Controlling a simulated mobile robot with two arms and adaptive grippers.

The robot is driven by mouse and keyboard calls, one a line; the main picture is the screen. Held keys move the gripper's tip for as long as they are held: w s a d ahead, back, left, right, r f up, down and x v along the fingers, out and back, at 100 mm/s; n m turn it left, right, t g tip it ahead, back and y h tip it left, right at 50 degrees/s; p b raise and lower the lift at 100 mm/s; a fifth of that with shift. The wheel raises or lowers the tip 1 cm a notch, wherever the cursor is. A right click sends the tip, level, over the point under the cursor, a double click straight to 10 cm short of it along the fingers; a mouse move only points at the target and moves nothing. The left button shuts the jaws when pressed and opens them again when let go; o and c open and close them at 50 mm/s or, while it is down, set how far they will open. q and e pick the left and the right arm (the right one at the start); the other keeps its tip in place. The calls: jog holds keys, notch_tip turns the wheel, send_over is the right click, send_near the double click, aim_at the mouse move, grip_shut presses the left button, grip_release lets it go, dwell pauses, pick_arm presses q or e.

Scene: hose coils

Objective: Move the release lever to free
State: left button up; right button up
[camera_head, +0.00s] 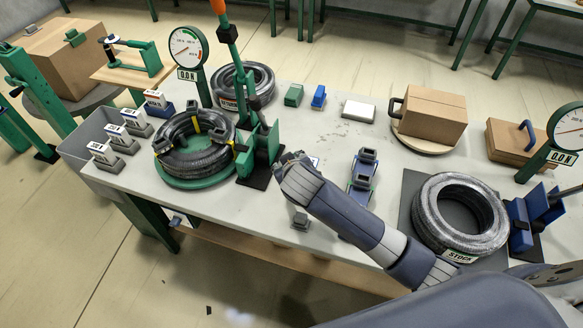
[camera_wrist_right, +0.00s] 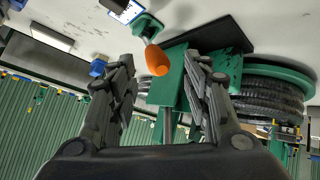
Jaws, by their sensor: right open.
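An orange knob (camera_wrist_right: 157,60) on a short grey stem, on a small green bracket (camera_wrist_right: 147,27), looks like the release lever in the right wrist view. A white label (camera_wrist_right: 125,10) lies beside it. My right gripper (camera_head: 282,160) is open beside the green clamp stand (camera_head: 259,153); it hides the knob in the head view. In the wrist view, the knob appears between the fingertips, with no clear contact; depth is uncertain. A tall green lever with an orange grip (camera_head: 219,6) rises from the stand. My left gripper is not in view.
A black hose coil (camera_head: 194,160) on a green turntable lies left of the stand, with a dial gauge (camera_head: 187,47) behind. Blue clamps (camera_head: 363,175) stand near my right arm. Another coil (camera_head: 459,215) lies at right. The table's back middle is mostly clear.

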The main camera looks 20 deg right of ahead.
jog(key=shift+v, duration=2.2)
jog(key=shift+f, duration=0.1)
jog(key=s+d+f+g+y, duration=0.1)
jog(key=s+d+f+g, duration=0.1)
jog(key=s, duration=0.7)
jog(key=s+d+f+m+g, duration=0.1)
jog(key=s+d+f+g, duration=0.1)
jog(key=s, duration=0.7)
jog(key=s+d+f+g+y, duration=0.1)
jog(key=s+d+f+g, duration=0.15)
jog(key=s, duration=0.55)
notch_tip(320, 180, down, 28)
jog(key=s+b, duration=0.2)
jog(key=s+d+f+g, duration=0.2)
jog(key=s+f, duration=1.5)
jog(key=shift+s+d+f+h+b, duration=0.25)
jog(key=shift+d+f+h+b, duration=0.1)
jog(key=shift+b, duration=0.1)
